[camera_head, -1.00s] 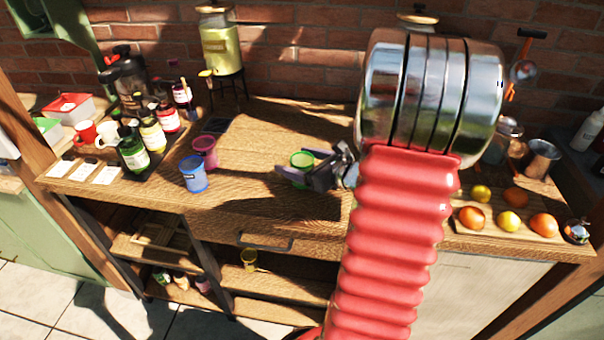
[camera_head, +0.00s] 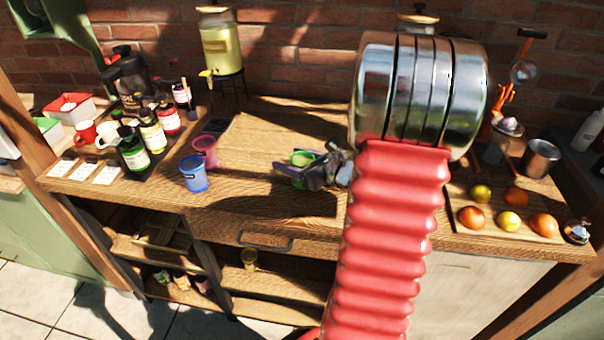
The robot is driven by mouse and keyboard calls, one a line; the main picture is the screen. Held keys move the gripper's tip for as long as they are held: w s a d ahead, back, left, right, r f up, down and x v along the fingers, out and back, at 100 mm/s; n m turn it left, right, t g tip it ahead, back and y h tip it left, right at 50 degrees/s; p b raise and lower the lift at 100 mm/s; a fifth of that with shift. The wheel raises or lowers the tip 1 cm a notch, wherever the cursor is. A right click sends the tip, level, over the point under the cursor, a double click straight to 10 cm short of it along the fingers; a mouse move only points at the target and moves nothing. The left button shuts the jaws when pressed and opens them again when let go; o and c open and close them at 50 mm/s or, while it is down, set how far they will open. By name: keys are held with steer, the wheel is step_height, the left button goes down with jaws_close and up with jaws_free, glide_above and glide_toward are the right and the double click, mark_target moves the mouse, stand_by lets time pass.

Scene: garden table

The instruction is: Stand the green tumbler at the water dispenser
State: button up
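The green tumbler (camera_head: 300,158) is near the middle of the wooden table, left of my arm. My gripper (camera_head: 298,172) is at it, with its fingers reaching left across the tumbler's front.
A blue tumbler (camera_head: 194,175) and a pink tumbler (camera_head: 205,152) stand left of my gripper, near the mat. Several bottles (camera_head: 133,155) are on a dark tray farther left. Fruit lies on a board (camera_head: 465,212) at right. The tabletop behind the green tumbler is clear.

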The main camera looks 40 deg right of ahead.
steer(key=c, duration=0.8)
steer(key=shift+r, duration=0.1)
step_height(320, 180, up, 10)
steer(key=shift+f, duration=0.1)
stand_by(0.7)
